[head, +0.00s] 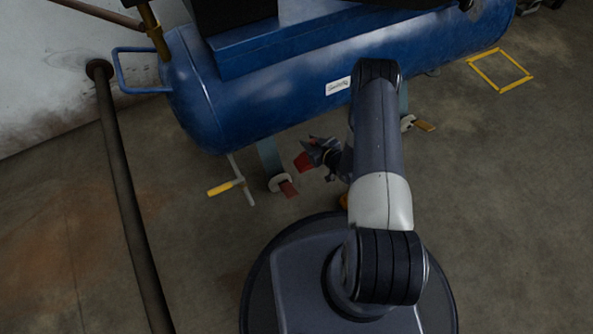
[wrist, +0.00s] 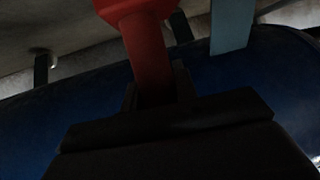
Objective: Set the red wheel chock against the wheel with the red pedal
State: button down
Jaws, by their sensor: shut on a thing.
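The red wheel chock (head: 302,162) is held in my gripper (head: 318,154), close above the floor beneath the blue tank. In the wrist view the red chock (wrist: 147,45) shows between the dark jaws (wrist: 158,88), which are shut on its narrow part. The pale wheel (head: 278,183) with the red pedal (head: 289,190) stands at the foot of a grey-blue leg, a little left of and nearer than the chock. The chock looks apart from this wheel. My arm hides part of the gripper.
The blue tank (head: 270,108) hangs low over the gripper. Another wheel (head: 407,122) with an orange-yellow pedal (head: 425,126) is to the right. A dark pipe (head: 122,190) runs at left. A yellow-outlined floor square (head: 484,72) is empty.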

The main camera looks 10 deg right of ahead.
jog(key=shift+a+f, duration=0.2)
jog(key=shift+f, duration=0.15)
notch_tip(320, 180, down, 9)
jog(key=b, duration=0.4)
jog(key=shift+f+b, duration=0.1)
jog(key=shift+b, duration=0.2)
jog(key=shift+f, duration=0.1)
jog(key=c, duration=1.6)
grip_release()
jog(key=shift+f, duration=0.15)
jog(key=o, duration=0.5)
